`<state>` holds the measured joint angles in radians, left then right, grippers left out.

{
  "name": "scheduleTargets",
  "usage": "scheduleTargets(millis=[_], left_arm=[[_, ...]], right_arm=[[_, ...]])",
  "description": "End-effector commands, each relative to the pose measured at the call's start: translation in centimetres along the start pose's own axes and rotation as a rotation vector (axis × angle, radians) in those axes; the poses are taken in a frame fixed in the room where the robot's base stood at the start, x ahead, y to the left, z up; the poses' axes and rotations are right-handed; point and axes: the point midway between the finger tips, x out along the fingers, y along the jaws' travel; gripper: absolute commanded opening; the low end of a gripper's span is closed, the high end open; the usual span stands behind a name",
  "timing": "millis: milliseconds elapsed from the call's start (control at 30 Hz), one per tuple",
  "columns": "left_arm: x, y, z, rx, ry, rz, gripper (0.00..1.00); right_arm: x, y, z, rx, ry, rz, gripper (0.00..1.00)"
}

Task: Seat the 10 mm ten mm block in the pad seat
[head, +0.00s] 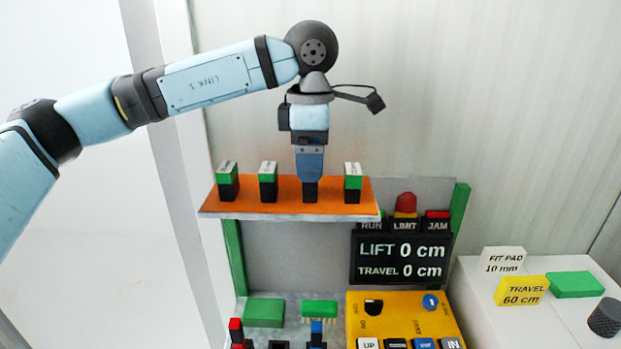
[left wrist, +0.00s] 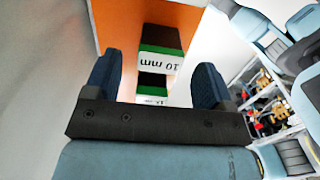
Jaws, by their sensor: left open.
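The 10 mm block (left wrist: 160,45), black and green with a white label reading upside down, shows between the fingers in the left wrist view. It stands on the orange shelf (head: 290,205). My left gripper (head: 310,185) points down over the shelf in the head view and hides most of the block there. I cannot make out the pad seat for certain. My right gripper is not in view.
Similar green and black blocks stand at left (head: 228,185), beside it (head: 268,185) and at right (head: 353,185). A display (head: 402,258) reads lift 0 cm and travel 0 cm. A white sign (head: 503,260) reads FIT PAD 10 mm. A yellow control panel (head: 400,318) sits below.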

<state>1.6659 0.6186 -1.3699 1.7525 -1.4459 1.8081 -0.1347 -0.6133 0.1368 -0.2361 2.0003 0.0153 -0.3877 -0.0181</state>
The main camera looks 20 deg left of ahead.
Motion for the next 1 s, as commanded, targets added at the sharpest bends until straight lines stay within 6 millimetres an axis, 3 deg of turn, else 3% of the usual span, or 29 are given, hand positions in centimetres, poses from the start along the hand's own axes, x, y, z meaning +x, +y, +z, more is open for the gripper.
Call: scheduleTargets(millis=[133, 367, 400, 633, 1000], left_arm=[[1.6, 0.0, -0.1, -0.001, 0.000, -0.002, 0.77], [1.9, 0.0, 0.0, -0.001, -0.001, 0.000, 0.77], [1.9, 0.0, 0.0, -0.001, -0.001, 0.000, 0.74], [1.9, 0.0, 0.0, -0.001, -0.001, 0.000, 0.23], [1.5, 0.0, 0.0, -0.001, -0.002, 0.000, 0.22]], right_arm=[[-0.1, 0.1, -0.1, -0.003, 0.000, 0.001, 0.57], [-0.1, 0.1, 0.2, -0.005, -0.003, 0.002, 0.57], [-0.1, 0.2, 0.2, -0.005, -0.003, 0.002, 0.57], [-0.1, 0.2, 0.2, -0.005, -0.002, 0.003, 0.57], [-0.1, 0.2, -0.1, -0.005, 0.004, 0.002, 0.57]])
